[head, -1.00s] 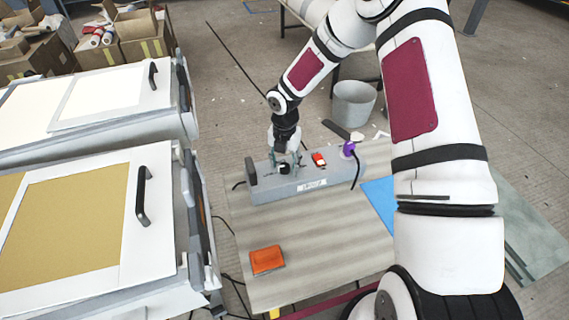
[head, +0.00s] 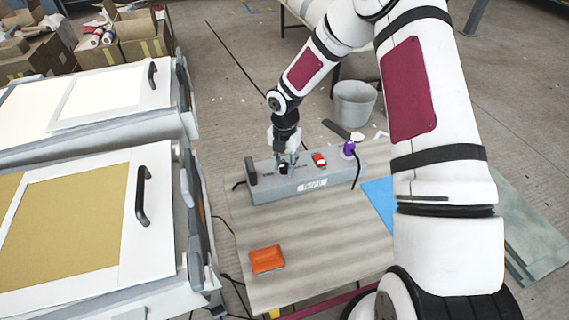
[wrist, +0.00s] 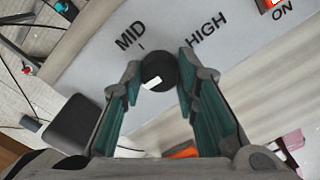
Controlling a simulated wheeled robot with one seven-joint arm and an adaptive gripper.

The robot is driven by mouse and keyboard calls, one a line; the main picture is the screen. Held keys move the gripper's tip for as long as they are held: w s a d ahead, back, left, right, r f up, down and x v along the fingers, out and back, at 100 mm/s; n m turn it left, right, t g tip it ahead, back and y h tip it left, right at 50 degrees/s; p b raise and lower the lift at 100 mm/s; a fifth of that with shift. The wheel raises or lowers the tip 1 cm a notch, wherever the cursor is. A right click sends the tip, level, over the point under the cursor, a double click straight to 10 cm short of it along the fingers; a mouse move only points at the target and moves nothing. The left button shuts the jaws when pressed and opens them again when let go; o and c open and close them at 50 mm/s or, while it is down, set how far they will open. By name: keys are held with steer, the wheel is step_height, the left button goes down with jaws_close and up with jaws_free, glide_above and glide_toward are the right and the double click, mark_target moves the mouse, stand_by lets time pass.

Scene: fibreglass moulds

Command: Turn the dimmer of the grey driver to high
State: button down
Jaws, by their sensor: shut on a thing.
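The grey driver (head: 335,177) lies on the wooden table top in the head view. Its black dimmer knob (wrist: 158,72) shows in the wrist view with a white mark on its lower edge as pictured. The MID label (wrist: 130,36) is up and left of the knob, and the HIGH label (wrist: 208,35) is up and right. The white mark points toward neither label. My gripper (head: 287,160) reaches down onto the driver's left part. Its teal-padded fingers (wrist: 160,68) are shut on the knob, one on each side. Any low label is hidden.
A red switch (head: 319,159) marked ON and a purple plug (head: 349,148) with a black cable are on the driver's right. An orange block (head: 266,259) lies on the table (head: 310,235).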

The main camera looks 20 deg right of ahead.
steer(key=m, duration=0.4)
steer(key=shift+b, duration=0.4)
steer(key=m, duration=0.4)
steer(key=shift+m+b, duration=0.35)
steer(key=shift+m, duration=0.05)
steer(key=m, duration=0.4)
steer(key=shift+m+b, duration=0.3)
steer(key=shift+b, duration=0.1)
steer(key=m, duration=0.4)
steer(key=shift+b, duration=0.35)
steer(key=m, duration=0.4)
steer(key=shift+b, duration=0.3)
steer(key=m, duration=0.4)
steer(key=shift+m, duration=0.3)
steer(key=m+b, duration=0.1)
steer(key=m, duration=0.7)
steer(key=shift+m, duration=0.3)
